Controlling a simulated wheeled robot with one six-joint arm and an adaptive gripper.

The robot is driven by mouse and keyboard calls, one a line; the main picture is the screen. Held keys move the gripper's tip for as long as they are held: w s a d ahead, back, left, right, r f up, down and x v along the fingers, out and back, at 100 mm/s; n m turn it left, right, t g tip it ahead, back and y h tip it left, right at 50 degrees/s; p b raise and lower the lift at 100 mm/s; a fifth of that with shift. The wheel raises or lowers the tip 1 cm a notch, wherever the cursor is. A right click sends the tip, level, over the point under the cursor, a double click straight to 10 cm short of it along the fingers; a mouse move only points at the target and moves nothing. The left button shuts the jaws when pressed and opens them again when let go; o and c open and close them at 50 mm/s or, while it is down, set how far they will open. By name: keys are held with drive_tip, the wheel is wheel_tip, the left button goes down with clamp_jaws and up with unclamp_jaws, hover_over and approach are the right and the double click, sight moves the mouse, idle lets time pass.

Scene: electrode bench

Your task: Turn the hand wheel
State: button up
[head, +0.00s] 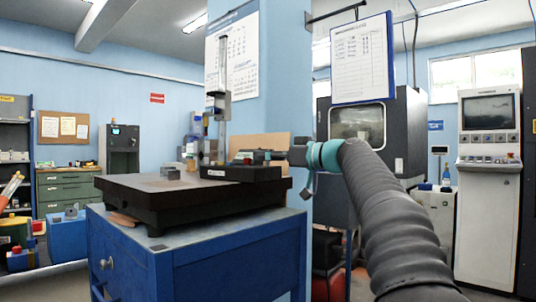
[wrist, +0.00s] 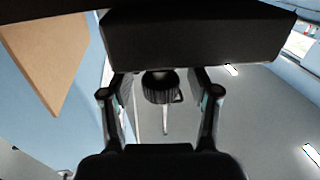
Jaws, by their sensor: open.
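The hand wheel (wrist: 158,92) is a dark knurled wheel with a small crank handle, in the middle of the wrist view. It lies between the two fingers of my gripper (wrist: 160,80), with a visible gap on each side. The wheel hangs from a black block (wrist: 195,38) that fills the top of that view. In the head view my gripper (head: 285,156) is at the right end of a low black slide unit (head: 240,174) on the dark plate. The wheel itself cannot be made out there. The fingers are open and hold nothing.
The dark plate (head: 130,192) rests on a blue cabinet (head: 190,262). A tall height gauge (head: 221,75) and a small grey block (head: 171,173) stand on it. A blue pillar (head: 288,60) rises close behind. A tan board (wrist: 42,50) shows at left in the wrist view.

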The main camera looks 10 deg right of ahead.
drive_tip(key=shift+w+a, duration=0.15)
clamp_jaws()
drive_tip(key=shift+f+m+t+h+b, duration=0.25)
drive_tip(key=shift+m+t+h+b, duration=0.4)
drive_tip(key=shift+b, duration=0.55)
drive_tip(key=shift+r+m+t+h+b, duration=0.1)
drive_tip(key=shift+m+t+h+b, duration=0.55)
drive_tip(key=shift+t+h, duration=0.15)
drive_tip(key=shift+r+m+h, duration=0.15)
drive_tip(key=shift+m+h, duration=0.15)
drive_tip(key=shift+h, duration=0.15)
unclamp_jaws()
